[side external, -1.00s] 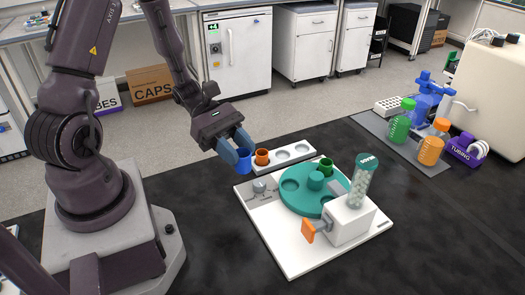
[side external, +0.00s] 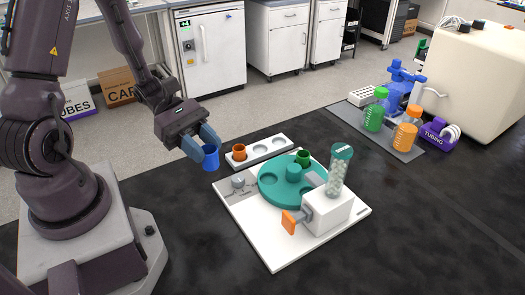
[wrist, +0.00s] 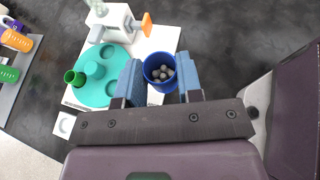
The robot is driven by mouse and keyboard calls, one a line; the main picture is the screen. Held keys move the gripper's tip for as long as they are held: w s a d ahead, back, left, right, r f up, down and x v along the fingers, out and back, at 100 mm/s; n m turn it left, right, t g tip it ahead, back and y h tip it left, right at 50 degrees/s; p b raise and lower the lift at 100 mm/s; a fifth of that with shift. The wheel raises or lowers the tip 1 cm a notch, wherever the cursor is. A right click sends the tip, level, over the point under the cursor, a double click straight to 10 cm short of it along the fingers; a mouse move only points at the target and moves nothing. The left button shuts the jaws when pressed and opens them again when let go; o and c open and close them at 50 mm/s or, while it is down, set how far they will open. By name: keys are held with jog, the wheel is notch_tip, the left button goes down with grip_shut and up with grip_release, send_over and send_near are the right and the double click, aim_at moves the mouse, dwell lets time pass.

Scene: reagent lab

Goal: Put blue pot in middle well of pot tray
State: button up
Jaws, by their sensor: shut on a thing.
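My gripper (side external: 205,142) is shut on the blue pot (side external: 211,158), with one blue-grey finger on each side. In the wrist view the blue pot (wrist: 158,70) sits between the fingers and holds several grey beads. The pot tray (side external: 270,154) is the white strip with three wells. An orange pot (side external: 239,152) stands in its left well; the middle well (side external: 260,150) and right well (side external: 278,141) are empty. The blue pot is left of the tray and apart from it. In the wrist view my gripper (wrist: 158,88) hides most of the tray.
A white board (side external: 255,235) carries a teal carousel (side external: 268,195) with a green pot (side external: 302,157), and a bead dispenser (side external: 340,172) with an orange handle. Bottles (side external: 405,132) and a blue stand are at the back right. The black bench is clear at the front right.

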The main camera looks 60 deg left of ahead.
jog(key=shift+s+d+f, duration=0.1)
jog(key=shift+d+f, duration=0.1)
jog(key=shift+f, duration=0.15)
jog(key=w+a+f, duration=0.3)
jog(key=w+a, duration=0.1)
jog(key=w, duration=0.2)
jog(key=w+a+f, duration=0.3)
jog(key=w+a, duration=0.1)
jog(key=w, duration=0.1)
jog(key=w+a+f, duration=0.3)
jog(key=w, duration=0.3)
jog(key=shift+w+a+f, duration=0.3)
jog(key=shift+a+f, duration=0.05)
jog(key=shift+a, duration=0.05)
jog(key=shift+w+a+r, duration=0.3)
jog(key=shift+w+a, duration=0.25)
jog(key=shift+w+a+r, duration=0.25)
jog(key=shift+w+a, duration=0.25)
jog(key=shift+a, duration=0.05)
jog(key=shift+f, duration=1.75)
jog(key=shift+f, duration=0.85)
jog(key=o, duration=1.3)
